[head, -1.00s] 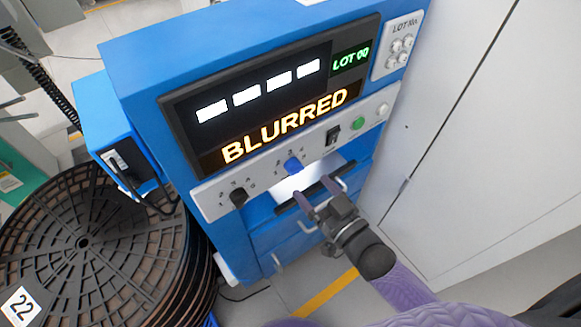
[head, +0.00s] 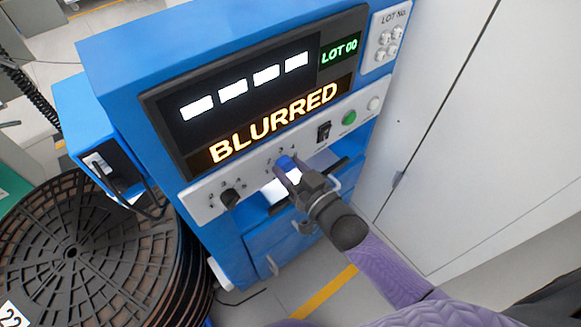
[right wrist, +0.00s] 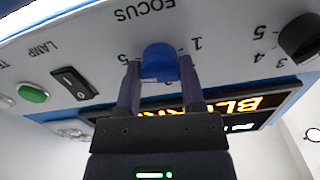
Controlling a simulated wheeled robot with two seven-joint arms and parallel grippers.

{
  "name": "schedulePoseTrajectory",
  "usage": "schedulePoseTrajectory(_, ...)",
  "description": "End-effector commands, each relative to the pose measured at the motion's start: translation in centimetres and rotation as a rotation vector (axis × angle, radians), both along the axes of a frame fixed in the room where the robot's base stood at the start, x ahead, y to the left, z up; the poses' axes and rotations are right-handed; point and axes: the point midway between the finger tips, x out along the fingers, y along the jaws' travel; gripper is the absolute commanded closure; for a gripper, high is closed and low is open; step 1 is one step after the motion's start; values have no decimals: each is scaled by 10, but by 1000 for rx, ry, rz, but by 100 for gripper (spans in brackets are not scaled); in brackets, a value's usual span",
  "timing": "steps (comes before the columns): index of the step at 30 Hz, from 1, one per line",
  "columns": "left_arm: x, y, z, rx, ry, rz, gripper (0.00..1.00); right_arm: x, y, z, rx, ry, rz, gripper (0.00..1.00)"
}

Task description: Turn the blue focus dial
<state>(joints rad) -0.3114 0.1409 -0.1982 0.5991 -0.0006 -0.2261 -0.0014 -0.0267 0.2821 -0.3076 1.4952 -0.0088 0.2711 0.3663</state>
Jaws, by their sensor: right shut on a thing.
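The blue focus dial (head: 285,163) sits on the light control strip of the blue machine, below the screen reading BLURRED. It also shows in the right wrist view (right wrist: 160,62), under the FOCUS label with numbers around it. My right gripper (head: 288,168) is at the dial. In the right wrist view its two fingers (right wrist: 160,80) stand on either side of the dial, shut on it. The fingers partly cover the dial in the head view. My left gripper is not in view.
A black dial (head: 230,198) is left of the blue one. A black lamp switch (head: 324,131) and a green button (head: 349,118) are to the right. A stack of dark reels (head: 80,245) stands at left. A pale cabinet (head: 450,130) stands at right.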

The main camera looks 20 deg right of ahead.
Motion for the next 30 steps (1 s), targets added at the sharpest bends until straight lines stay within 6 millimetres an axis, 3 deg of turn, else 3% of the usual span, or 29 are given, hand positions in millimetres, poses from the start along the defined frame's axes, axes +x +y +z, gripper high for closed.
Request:
schedulePoseTrajectory(14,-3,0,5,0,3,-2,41,0,0,1,-93,-33,-1,100)
schedulePoseTrajectory(30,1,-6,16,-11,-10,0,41,-1,0,0,-526,-188,-1,100)
